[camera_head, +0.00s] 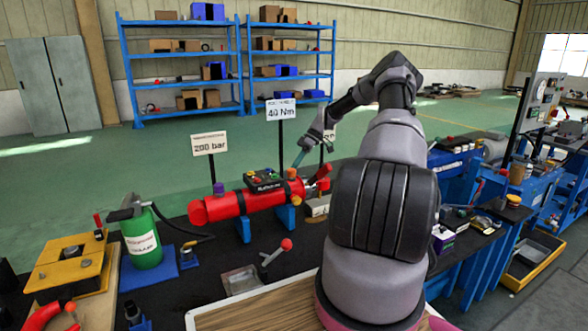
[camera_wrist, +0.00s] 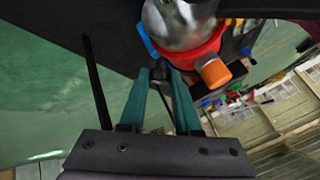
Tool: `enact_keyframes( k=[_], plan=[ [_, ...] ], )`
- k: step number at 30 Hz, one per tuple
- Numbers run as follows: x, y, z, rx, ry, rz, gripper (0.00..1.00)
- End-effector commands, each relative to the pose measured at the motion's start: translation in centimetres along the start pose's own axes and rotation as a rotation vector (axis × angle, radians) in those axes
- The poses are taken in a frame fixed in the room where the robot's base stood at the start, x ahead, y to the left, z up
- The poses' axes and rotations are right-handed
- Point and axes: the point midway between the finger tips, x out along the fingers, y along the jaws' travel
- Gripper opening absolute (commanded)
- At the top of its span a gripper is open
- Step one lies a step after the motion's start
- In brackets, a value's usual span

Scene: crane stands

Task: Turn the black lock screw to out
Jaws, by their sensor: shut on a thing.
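The red cylinder (camera_head: 265,198) lies on blue supports on the black bench top, with a purple cap at its left and an orange cap (camera_head: 292,173) near its right end. My gripper (camera_head: 298,164) reaches down to that right end from above. In the wrist view, the two teal fingers of my gripper (camera_wrist: 160,72) meet the cylinder's red collar (camera_wrist: 192,58), beside the orange cap (camera_wrist: 213,72) and the bright metal end (camera_wrist: 180,22). The fingers are close together on a small dark piece, the black lock screw (camera_wrist: 160,74), mostly hidden between them. Its turn position cannot be read.
A "200 bar" sign (camera_head: 209,143) and a "40 Nm" sign (camera_head: 281,108) stand behind the cylinder. A red lever (camera_head: 322,173) rises at its right end. Green floor lies behind.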

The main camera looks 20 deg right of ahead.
Motion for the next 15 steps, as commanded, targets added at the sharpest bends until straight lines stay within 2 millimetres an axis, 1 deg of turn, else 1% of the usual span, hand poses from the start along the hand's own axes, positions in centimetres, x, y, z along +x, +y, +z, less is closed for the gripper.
enact_keyframes(
  k=[10, 11, 12, 13, 15],
  plan=[
    [0.09, 0.05, 0.26, 0.001, -0.004, -0.001, 0.00],
    [0.09, 0.05, 0.26, 0.001, -0.004, -0.001, 0.43],
    [0.09, 0.05, 0.26, 0.001, -0.004, -0.001, 0.58],
    [0.09, 0.05, 0.24, 0.001, -0.003, -0.001, 0.61],
    [0.07, 0.04, 0.20, 0.001, -0.003, -0.001, 0.61]
  ],
)
